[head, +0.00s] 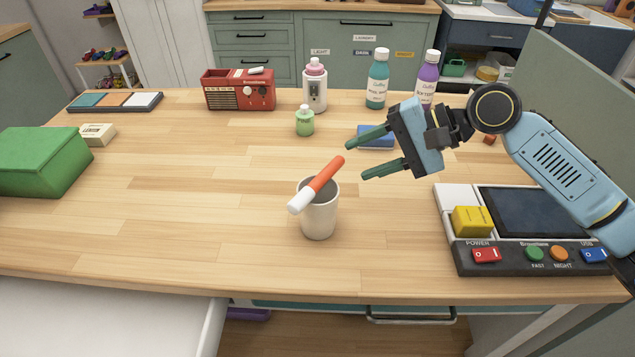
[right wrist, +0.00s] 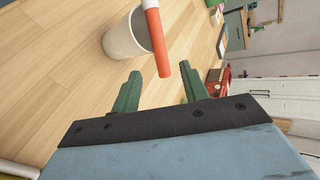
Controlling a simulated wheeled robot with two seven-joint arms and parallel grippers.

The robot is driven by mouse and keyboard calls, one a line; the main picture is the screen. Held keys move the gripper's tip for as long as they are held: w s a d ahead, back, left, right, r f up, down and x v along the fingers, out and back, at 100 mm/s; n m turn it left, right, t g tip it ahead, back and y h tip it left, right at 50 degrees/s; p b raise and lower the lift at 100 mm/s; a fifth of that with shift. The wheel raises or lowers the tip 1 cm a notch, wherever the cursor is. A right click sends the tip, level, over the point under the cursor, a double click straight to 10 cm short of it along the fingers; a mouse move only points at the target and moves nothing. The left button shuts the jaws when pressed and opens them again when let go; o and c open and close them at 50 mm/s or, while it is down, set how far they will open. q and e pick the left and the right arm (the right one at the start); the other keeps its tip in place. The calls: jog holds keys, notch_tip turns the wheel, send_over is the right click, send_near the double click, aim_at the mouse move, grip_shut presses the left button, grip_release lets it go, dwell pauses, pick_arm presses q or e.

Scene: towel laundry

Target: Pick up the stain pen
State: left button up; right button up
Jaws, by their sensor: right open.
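The stain pen (head: 322,178) is orange-red with a white end. It lies tilted across the rim of a whitish cup (head: 319,217) in the middle of the table. In the right wrist view the pen (right wrist: 157,43) and the cup (right wrist: 126,38) show just beyond the fingertips. My right gripper (head: 355,160) is open and empty, to the right of the pen and apart from it, its green fingers pointing left. Its fingers also show in the right wrist view (right wrist: 160,83). My left gripper is not in view.
A control panel (head: 465,257) with a yellow block (head: 471,221) stands at the right. A green box (head: 42,160) is at the left. A small green bottle (head: 305,121), a red radio (head: 239,92) and several bottles stand behind.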

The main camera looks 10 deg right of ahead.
aim_at(339, 166)
jog(key=x, duration=0.4)
jog(key=shift+w+d, duration=0.15)
jog(key=shift+w, duration=0.2)
jog(key=shift+c, duration=0.5)
jog(key=c, duration=0.7)
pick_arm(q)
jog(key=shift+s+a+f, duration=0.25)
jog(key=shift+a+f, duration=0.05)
pick_arm(e)
grip_shut()
